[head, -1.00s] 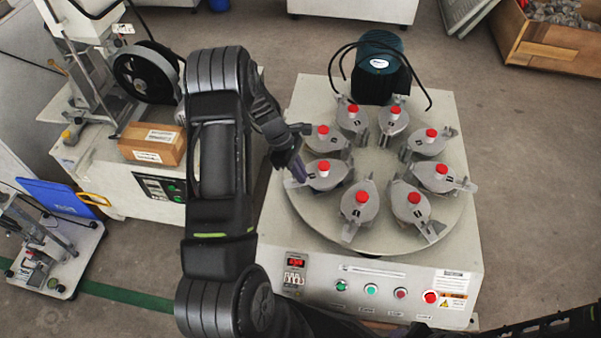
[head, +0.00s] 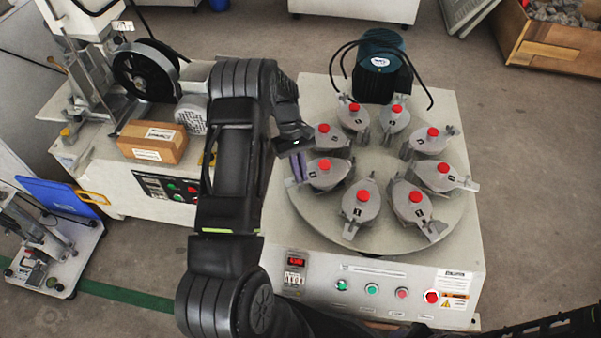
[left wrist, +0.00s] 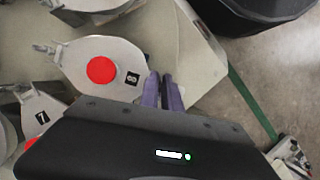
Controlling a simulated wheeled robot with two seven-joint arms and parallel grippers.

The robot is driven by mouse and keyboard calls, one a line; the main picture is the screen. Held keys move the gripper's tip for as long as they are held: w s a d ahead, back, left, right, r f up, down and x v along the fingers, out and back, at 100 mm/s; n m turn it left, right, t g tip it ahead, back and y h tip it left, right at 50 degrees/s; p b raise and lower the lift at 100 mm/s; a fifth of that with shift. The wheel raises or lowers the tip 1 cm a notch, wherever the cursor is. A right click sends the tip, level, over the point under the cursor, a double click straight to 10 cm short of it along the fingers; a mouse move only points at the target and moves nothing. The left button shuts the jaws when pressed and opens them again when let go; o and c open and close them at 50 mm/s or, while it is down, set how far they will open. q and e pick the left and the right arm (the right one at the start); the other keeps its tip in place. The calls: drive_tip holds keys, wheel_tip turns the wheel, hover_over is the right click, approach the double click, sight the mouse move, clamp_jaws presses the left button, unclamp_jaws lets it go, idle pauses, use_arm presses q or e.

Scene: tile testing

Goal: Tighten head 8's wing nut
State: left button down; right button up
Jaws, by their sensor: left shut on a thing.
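Head 8 is a grey clamp-like head with a red knob (head: 325,166) on the left side of the round plate. It also shows in the left wrist view (left wrist: 78,58), with its "8" label facing up. My left gripper (head: 298,167) is at this head's outer left end, its purple fingers pointing down. In the left wrist view the fingers (left wrist: 163,92) are close together, just beside the label end. They are shut on the wing nut, which they mostly hide. My right gripper is out of view.
Several similar heads ring the round plate (head: 378,240); head 7 (left wrist: 42,118) is beside head 8 in the left wrist view. A dark motor (head: 382,75) stands behind. The front panel has buttons (head: 372,289). A cardboard box (head: 152,142) lies on the left machine.

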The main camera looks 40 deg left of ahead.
use_arm(q)
drive_tip(key=shift+m, duration=0.8)
drive_tip(key=shift+g, duration=0.3)
drive_tip(key=c, duration=1.6)
unclamp_jaws()
drive_tip(key=shift+o, duration=0.2)
drive_tip(key=shift+r, duration=0.1)
drive_tip(key=p+v, duration=0.1)
drive_tip(key=v, duration=0.6)
drive_tip(key=shift+r, duration=0.3)
